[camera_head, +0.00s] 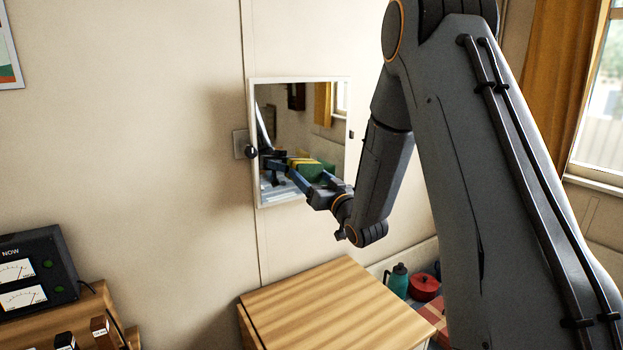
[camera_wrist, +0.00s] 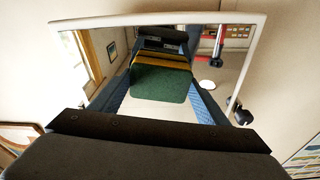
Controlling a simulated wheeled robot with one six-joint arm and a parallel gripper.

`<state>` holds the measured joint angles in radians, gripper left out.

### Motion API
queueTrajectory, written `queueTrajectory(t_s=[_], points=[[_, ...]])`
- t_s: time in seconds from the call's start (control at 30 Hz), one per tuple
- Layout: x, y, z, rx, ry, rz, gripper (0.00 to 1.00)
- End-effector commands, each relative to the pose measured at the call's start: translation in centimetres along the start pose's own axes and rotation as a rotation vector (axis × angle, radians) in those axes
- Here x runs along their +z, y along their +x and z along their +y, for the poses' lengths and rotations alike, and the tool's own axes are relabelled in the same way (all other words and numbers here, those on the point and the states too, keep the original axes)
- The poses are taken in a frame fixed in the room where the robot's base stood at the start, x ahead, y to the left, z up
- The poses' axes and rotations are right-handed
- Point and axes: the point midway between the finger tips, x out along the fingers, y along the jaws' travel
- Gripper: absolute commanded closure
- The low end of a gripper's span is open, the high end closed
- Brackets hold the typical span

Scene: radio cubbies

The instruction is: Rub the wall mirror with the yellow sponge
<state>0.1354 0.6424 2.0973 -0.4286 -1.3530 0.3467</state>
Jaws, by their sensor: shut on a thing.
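The wall mirror (camera_head: 299,81) hangs on the cream wall in a thin white frame. It fills much of the wrist view (camera_wrist: 180,18). My gripper (camera_head: 302,175) reaches in front of the mirror's lower half, with blue fingers shut on the yellow sponge (camera_head: 305,162). The sponge has a yellow layer and a green layer. In the wrist view the sponge (camera_wrist: 160,82) sits between the fingers, its green part nearest the camera. Reflections of the gripper overlap it in the glass, so I cannot tell whether the sponge touches the mirror.
A black knob (camera_head: 251,152) on a wall plate sits at the mirror's left edge. A wooden cabinet top (camera_head: 335,305) stands below. A meter box (camera_head: 35,268) is at the lower left. A teal bottle (camera_head: 398,281) and red pot (camera_head: 424,287) are at the lower right.

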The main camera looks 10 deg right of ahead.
Motion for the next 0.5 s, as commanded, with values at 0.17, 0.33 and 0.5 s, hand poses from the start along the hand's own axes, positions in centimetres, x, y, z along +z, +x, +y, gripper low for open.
queueTrajectory(t_s=[0.17, 0.33, 0.5], points=[[0.1, 0.3, 0.0, 0.0, 0.0, 0.0, 0.55], [0.0, 0.3, 0.3, 0.0, 0.0, 0.0, 0.55], [-0.2, 0.3, 1.4, 0.002, -0.002, 0.001, 0.55]])
